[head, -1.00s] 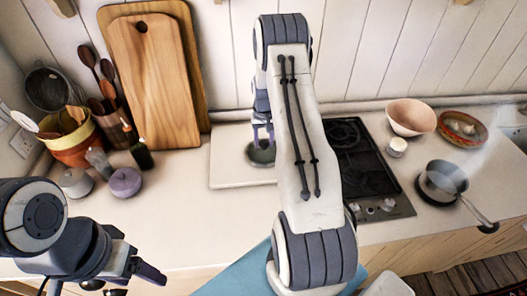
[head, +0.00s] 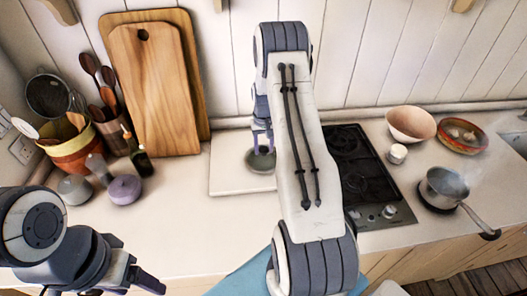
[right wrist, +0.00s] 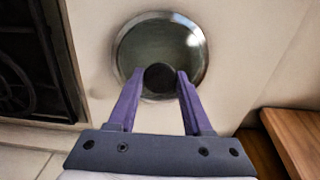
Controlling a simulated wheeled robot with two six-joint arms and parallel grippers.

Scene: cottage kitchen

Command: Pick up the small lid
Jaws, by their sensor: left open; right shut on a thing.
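The small lid (head: 262,160) is a round grey disc with a shiny rim, over the pale board on the counter, left of the stove. In the right wrist view the lid (right wrist: 160,42) shows face-on, with a dark round knob (right wrist: 160,77) between my purple fingertips. My right gripper (head: 262,134) is shut on this knob from above; it also shows in the right wrist view (right wrist: 157,76). I cannot tell whether the lid touches the board. My left gripper (head: 122,288) is open and empty at the lower left, well away from the lid.
The pale board (head: 225,176) lies under the lid. The black stove (head: 365,185) and a steaming saucepan (head: 444,187) stand to the right. A purple lidded pot (head: 124,190), a bottle (head: 141,163) and tall wooden boards (head: 155,95) stand left. The front counter is clear.

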